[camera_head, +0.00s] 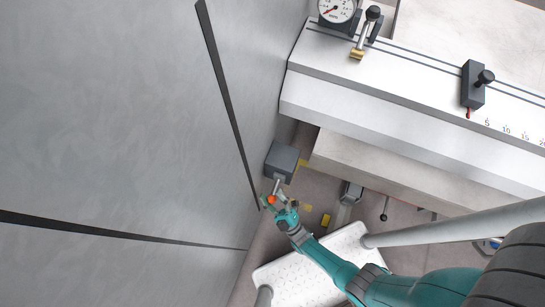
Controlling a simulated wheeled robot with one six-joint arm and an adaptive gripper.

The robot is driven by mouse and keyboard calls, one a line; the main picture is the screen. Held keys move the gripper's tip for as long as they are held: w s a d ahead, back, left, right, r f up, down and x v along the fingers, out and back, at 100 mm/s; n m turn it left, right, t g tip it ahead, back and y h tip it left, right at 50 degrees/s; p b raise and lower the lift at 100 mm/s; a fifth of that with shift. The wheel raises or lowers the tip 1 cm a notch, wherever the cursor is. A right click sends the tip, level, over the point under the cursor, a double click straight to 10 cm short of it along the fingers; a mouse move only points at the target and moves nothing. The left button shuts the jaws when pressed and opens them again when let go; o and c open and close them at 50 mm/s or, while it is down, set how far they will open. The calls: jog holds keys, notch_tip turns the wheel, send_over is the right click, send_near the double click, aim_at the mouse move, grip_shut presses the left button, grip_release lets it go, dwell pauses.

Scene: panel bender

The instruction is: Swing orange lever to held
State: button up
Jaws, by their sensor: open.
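The orange lever's knob (271,199) shows as a small round orange spot beside the grey panel wall at the lower middle. A short pale rod just above it runs towards a dark grey box (282,160). My gripper (273,197) is open and reaches right up to the orange knob, with its fingers close around or beside it. The view is too small to tell whether they touch. The lever's pivot and any position markings cannot be made out.
A tall grey panel wall (120,120) fills the left side. The machine's white beam (400,115) with a dial gauge (337,9) crosses the upper right.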

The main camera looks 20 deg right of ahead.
aim_at(273, 197)
jog(key=shift+w+d+r, duration=0.1)
jog(key=shift+r, duration=3.75)
